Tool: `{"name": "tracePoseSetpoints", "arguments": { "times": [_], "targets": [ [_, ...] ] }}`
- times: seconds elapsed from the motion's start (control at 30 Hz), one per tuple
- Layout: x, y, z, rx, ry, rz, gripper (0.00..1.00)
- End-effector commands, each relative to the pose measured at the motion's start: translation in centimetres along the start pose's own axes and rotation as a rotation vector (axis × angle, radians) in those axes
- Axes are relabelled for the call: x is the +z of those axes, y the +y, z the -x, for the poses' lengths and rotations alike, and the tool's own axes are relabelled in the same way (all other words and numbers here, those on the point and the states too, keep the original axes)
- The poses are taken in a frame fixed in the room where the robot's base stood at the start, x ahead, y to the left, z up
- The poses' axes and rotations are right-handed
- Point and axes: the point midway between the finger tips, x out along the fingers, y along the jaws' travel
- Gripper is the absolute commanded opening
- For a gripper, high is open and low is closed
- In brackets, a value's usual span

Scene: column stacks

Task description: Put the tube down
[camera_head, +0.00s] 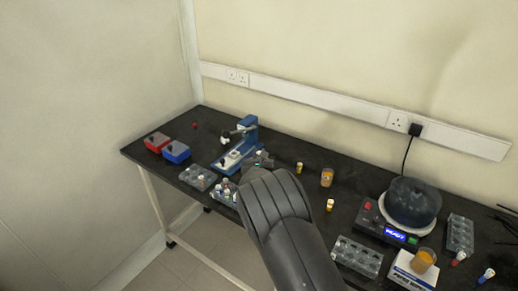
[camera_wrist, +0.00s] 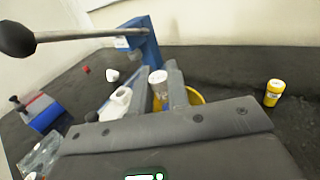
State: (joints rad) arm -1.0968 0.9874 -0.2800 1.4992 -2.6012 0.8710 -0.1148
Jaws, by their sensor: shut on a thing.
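My gripper (camera_wrist: 160,92) is shut on a tube (camera_wrist: 158,80) with a white cap and a clear-looking body. In the wrist view the tube's cap stands up between the two fingers, and its lower part is hidden by my gripper. In the head view my gripper (camera_head: 258,160) is over the black table, just right of the blue lever press (camera_head: 240,145). The held tube is too small to make out there. The press's blue post (camera_wrist: 147,42) and its lever with a black knob also show in the wrist view.
Clear racks (camera_head: 197,178) stand at the front left, one (camera_head: 224,192) holding tubes. A red bin (camera_head: 157,141) and a blue bin (camera_head: 176,151) are far left. Yellow tubes, an orange beaker (camera_head: 327,177), a centrifuge (camera_head: 413,203) and a scale stand right. Some table between is bare.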

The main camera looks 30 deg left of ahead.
Motion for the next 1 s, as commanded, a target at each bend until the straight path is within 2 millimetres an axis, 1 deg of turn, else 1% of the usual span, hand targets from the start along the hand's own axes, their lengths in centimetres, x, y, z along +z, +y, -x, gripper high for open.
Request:
{"name": "tracePoseSetpoints", "arguments": {
  "times": [0.17, 0.47, 0.5, 0.7, 0.8, 1.0],
  "targets": [
    [-0.77, 0.01, 0.0, 0.0, 0.0, 0.001, 0.0],
    [-0.85, 0.0, 0.0, 0.0, -0.001, 0.0, 0.0],
    [-0.84, 0.0, 0.0, 0.0, -0.001, 0.0, 0.18],
    [-0.83, 0.0, 0.0, 0.0, -0.001, 0.0, 0.34],
    [-0.83, 0.0, 0.0, 0.0, -0.001, 0.0, 0.41],
    [-0.83, -0.01, 0.0, 0.0, -0.001, 0.0, 0.41]
  ]
}}
